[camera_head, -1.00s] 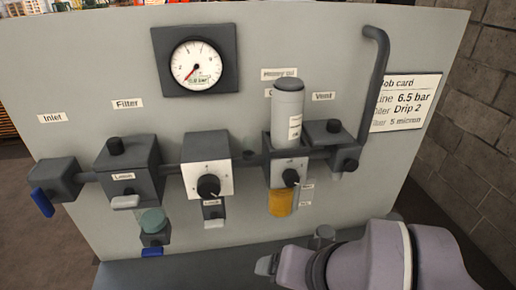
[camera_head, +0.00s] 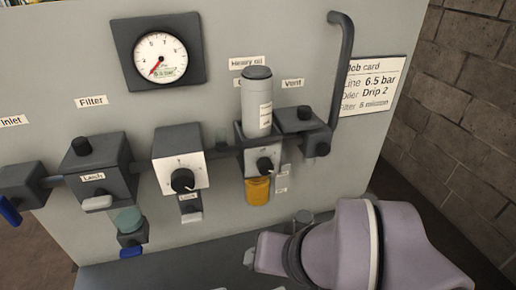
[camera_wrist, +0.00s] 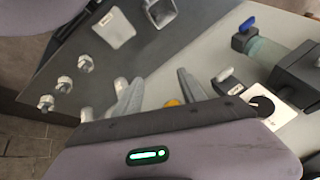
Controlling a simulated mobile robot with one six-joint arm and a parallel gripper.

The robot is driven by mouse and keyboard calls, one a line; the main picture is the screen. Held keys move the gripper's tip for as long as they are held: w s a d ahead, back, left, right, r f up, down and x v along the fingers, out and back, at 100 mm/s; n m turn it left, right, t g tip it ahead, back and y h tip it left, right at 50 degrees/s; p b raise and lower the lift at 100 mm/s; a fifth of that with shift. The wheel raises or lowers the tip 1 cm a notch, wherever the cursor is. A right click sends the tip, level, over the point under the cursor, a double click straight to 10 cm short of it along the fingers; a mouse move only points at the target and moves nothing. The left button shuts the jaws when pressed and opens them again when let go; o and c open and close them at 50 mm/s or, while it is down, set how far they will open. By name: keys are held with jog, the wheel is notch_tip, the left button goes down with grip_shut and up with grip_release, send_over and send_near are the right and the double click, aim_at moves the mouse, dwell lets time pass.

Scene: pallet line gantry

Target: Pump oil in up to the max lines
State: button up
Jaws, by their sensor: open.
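The oiler (camera_head: 253,146) hangs on the grey panel with a grey capped bottle (camera_head: 257,105) upright on top, under a "Heavy oil" label. Its amber bowl (camera_head: 257,191) hangs below, with small tags beside it; max lines are too small to make out. A black knob (camera_head: 265,165) is on its front. My gripper (camera_head: 250,258) is low in front of the bench, below and apart from the oiler. In the wrist view my gripper (camera_wrist: 158,92) is open and empty, with a bit of amber (camera_wrist: 172,102) showing behind its fingers.
A filter (camera_head: 98,165) with a greenish bowl, a regulator (camera_head: 180,160) and a gauge (camera_head: 158,55) are to the left. A vent block (camera_head: 302,122) with a tall pipe stands right of the oiler. A job card (camera_head: 372,85) reads Drip 2. A round post (camera_head: 303,216) is near my wrist.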

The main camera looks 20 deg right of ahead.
jog(key=shift+r+p, duration=0.3)
jog(key=shift+r, duration=0.05)
jog(key=c, duration=0.3)
jog(key=shift+n, duration=0.3)
jog(key=r+p, duration=0.2)
jog(key=w+r+p, duration=0.1)
jog(key=r, duration=0.1)
jog(key=r+p, duration=0.2)
jog(key=shift+w+d+r+p, duration=0.15)
jog(key=shift+w+r+p, duration=0.1)
jog(key=shift+w+p, duration=0.1)
grip_shut()
jog(key=w+d+r+n+g+p, duration=0.1)
jog(key=w+r+p, duration=0.4)
jog(key=r+p, duration=0.6)
jog(key=w+d+r+n+h+p, duration=0.1)
jog(key=w+r+p, duration=0.5)
jog(key=r+p, duration=0.5)
jog(key=w+d+r+n+g+h+p, duration=0.1)
jog(key=w+r+p, duration=0.4)
jog(key=r+p, duration=0.6)
jog(key=shift+w+d+r+n+g, duration=0.3)
jog(key=shift+w+r+n, duration=0.1)
jog(key=shift+r, duration=0.25)
jog(key=shift+s, duration=0.1)
